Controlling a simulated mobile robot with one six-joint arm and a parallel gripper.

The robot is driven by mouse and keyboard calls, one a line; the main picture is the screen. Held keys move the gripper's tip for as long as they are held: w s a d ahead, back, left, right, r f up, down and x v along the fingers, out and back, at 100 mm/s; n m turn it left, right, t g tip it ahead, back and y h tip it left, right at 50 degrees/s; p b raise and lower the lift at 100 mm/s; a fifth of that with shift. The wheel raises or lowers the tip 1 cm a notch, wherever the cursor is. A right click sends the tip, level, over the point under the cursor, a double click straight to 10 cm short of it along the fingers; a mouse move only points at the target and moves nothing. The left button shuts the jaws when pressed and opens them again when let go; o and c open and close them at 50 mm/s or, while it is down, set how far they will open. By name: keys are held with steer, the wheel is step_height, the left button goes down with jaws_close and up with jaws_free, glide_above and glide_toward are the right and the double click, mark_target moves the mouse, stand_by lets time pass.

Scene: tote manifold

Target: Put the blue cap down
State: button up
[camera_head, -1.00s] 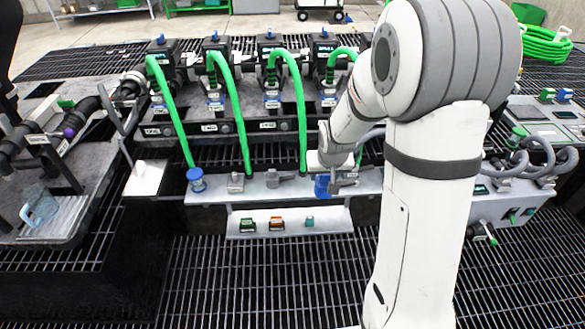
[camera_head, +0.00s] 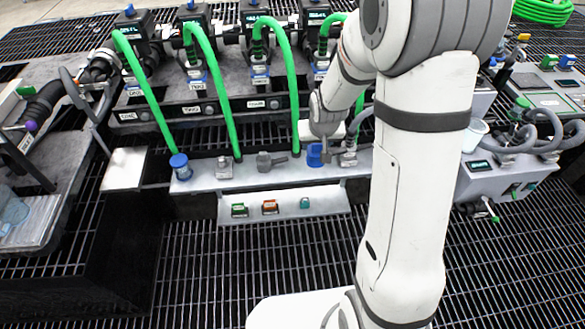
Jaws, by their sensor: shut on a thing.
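A blue cap (camera_head: 315,155) is at my gripper (camera_head: 323,153), over the right part of the grey metal ledge in front of the machines. My gripper is shut on this cap, small in view and partly hidden by my wrist. I cannot tell whether the cap touches the ledge. A second blue cap-like piece (camera_head: 180,166) stands at the left end of the ledge, under a green hose.
Grey fittings (camera_head: 265,162) stand along the ledge (camera_head: 205,178) left of my gripper. Green hoses (camera_head: 225,105) hang down behind it. A lower shelf with several small coloured parts (camera_head: 270,207) is in front. A white plate (camera_head: 125,169) is at left.

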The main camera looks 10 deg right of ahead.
step_height(320, 180, down, 18)
steer(key=s+b, duration=0.3)
steer(key=b, duration=1.2)
glide_above(304, 164)
steer(key=shift+w+d+f, duration=0.1)
steer(key=shift+f, duration=0.2)
steer(key=shift+f, duration=0.2)
steer(key=o, duration=1)
steer(key=shift+o, duration=0.2)
